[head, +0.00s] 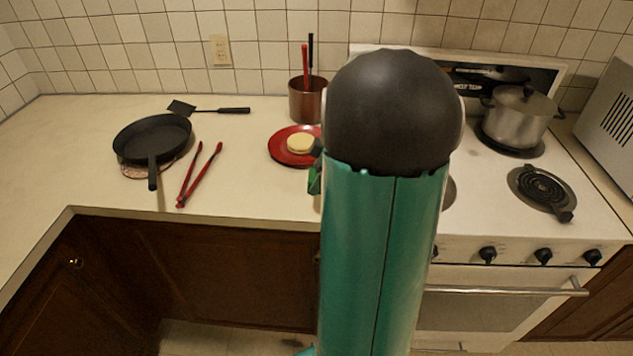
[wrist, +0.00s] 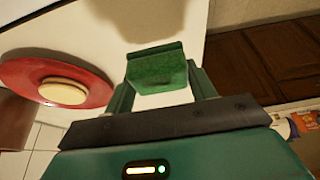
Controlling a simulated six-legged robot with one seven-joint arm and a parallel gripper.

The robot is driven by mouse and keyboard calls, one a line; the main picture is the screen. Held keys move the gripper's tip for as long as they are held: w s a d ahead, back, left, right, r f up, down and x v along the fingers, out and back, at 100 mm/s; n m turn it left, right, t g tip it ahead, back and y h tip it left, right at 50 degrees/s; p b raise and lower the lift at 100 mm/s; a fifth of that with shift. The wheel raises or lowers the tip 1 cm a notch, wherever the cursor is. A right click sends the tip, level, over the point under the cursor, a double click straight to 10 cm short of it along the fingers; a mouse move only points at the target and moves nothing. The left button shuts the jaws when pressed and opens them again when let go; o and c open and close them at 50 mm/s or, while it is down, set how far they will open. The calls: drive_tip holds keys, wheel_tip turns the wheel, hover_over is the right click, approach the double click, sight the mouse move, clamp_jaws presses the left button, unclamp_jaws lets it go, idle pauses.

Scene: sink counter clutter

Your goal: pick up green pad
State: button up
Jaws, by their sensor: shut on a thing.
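The green pad (wrist: 157,66) is a small, speckled green block held between the fingers of my gripper (wrist: 160,84) in the wrist view. My gripper is shut on it. In the head view only a small green part (head: 314,180) shows at the left edge of my arm, by the counter's front edge; my arm hides the rest. A shadow lies on the counter around the pad in the wrist view; the exact height above the counter is unclear.
A red plate (head: 283,158) with a pale round item (head: 300,144) lies close by. Behind it stands a copper pot (head: 305,100) with utensils. Red tongs (head: 199,176), a black pan (head: 150,138) and a spatula (head: 209,109) are left. The stove holds a steel pot (head: 519,116).

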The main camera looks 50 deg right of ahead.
drive_tip(key=s+a+r, duration=0.8)
drive_tip(key=s, duration=0.1)
drive_tip(key=shift+s, duration=0.2)
drive_tip(key=o, duration=0.3)
drive_tip(key=shift+c, duration=0.7)
